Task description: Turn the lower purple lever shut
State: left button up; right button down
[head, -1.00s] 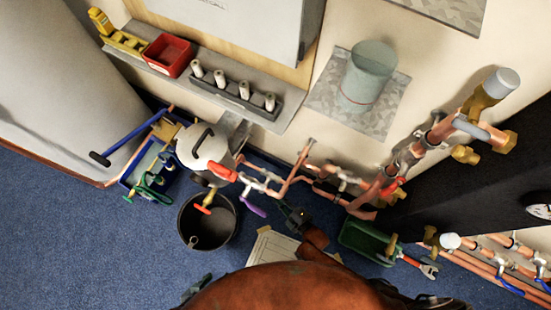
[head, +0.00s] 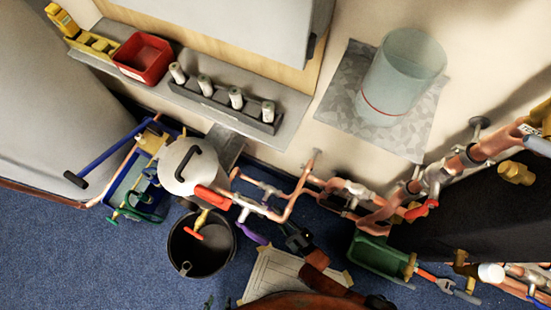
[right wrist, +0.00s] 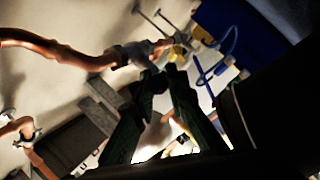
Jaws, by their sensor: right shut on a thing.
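A purple lever (head: 252,235) hangs from a valve on the lower copper pipe in the head view, slanting down to the right above the black bucket's right side. My right gripper (head: 284,232) is at the lever's lower right end. Its dark fingers are shut on the lever, but the contact itself is too dark to make out. Only a small dark part of my left gripper (head: 207,302) shows at the bottom edge.
A red-handled valve (head: 212,198) stands left of the lever, above a black bucket (head: 203,258). Copper pipes (head: 300,188) run along the wall. A green tray (head: 380,255) and a pale sheet (head: 268,275) lie on the blue floor, which is open at lower left.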

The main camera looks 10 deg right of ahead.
jog(key=shift+w+f, duration=0.15)
jog(key=shift+f, duration=0.1)
dwell(0.4)
jog(key=c, duration=1.9)
grip_release()
jog(key=v, duration=0.7)
jog(key=shift+s+f, duration=0.2)
jog(key=shift+s, duration=0.05)
jog(key=shift+c, duration=0.6)
